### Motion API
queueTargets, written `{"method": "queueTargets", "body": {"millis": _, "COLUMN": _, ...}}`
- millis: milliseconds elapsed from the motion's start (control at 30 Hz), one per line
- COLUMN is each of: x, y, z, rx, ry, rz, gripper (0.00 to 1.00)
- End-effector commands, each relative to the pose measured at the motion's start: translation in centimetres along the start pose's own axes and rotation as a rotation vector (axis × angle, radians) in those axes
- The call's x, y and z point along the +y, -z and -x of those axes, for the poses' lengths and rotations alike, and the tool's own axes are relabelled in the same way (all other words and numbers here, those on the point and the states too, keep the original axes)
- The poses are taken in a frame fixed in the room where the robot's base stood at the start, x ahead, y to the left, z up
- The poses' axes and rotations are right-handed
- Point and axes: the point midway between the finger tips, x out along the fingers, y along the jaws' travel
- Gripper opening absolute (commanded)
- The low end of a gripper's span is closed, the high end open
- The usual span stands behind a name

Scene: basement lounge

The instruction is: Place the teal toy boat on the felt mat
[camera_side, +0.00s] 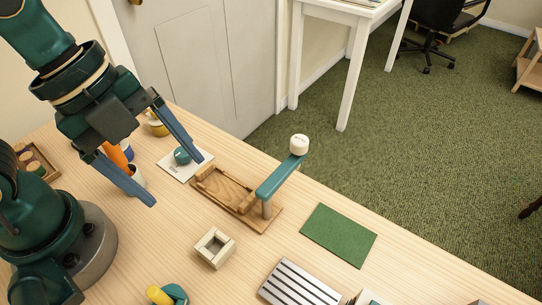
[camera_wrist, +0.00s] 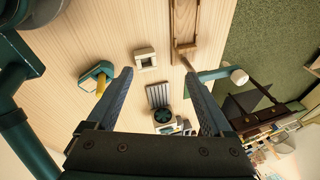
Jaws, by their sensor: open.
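The teal toy boat (camera_side: 173,294) with a yellow funnel sits on the table at the bottom edge of the side view, partly cut off. It also shows in the wrist view (camera_wrist: 104,69), left of my left finger. The green felt mat (camera_side: 340,235) lies flat and bare near the table's right edge in the side view. I cannot clearly make out the mat in the wrist view. My gripper (camera_side: 178,182) is open and empty above the table, well apart from the boat and mat. Its two fingers also show in the wrist view (camera_wrist: 159,75).
A wooden stand (camera_side: 225,190) with a teal lever (camera_side: 277,178) and white knob (camera_side: 299,144) rises mid-table. A pale square block (camera_side: 215,248) and a grey slotted rack (camera_side: 299,284) are near the front.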

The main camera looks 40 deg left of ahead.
Motion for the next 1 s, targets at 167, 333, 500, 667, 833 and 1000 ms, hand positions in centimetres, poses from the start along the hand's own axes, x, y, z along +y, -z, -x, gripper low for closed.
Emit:
{"method": "queueTargets", "body": {"millis": 167, "x": 3.6, "y": 4.5, "z": -3.3, "rx": 0.12, "ry": -0.216, "rz": -0.578, "gripper": 0.85}}
{"method": "queueTargets", "body": {"millis": 333, "x": 7.9, "y": 6.8, "z": -5.5, "rx": 0.191, "ry": -0.385, "rz": -0.841, "gripper": 0.85}}
{"method": "queueTargets", "body": {"millis": 500, "x": 10.2, "y": 7.2, "z": -6.2, "rx": 0.195, "ry": -0.464, "rz": -0.907, "gripper": 0.85}}
{"method": "queueTargets", "body": {"millis": 667, "x": 10.9, "y": 7.3, "z": -7.0, "rx": 0.198, "ry": -0.47, "rz": -0.916, "gripper": 0.85}}
{"method": "queueTargets", "body": {"millis": 833, "x": 11.9, "y": 7.2, "z": -8.8, "rx": 0.196, "ry": -0.471, "rz": -0.915, "gripper": 0.85}}
{"method": "queueTargets", "body": {"millis": 1000, "x": 12.5, "y": 7.2, "z": -10.2, "rx": 0.197, "ry": -0.468, "rz": -0.913, "gripper": 0.85}}
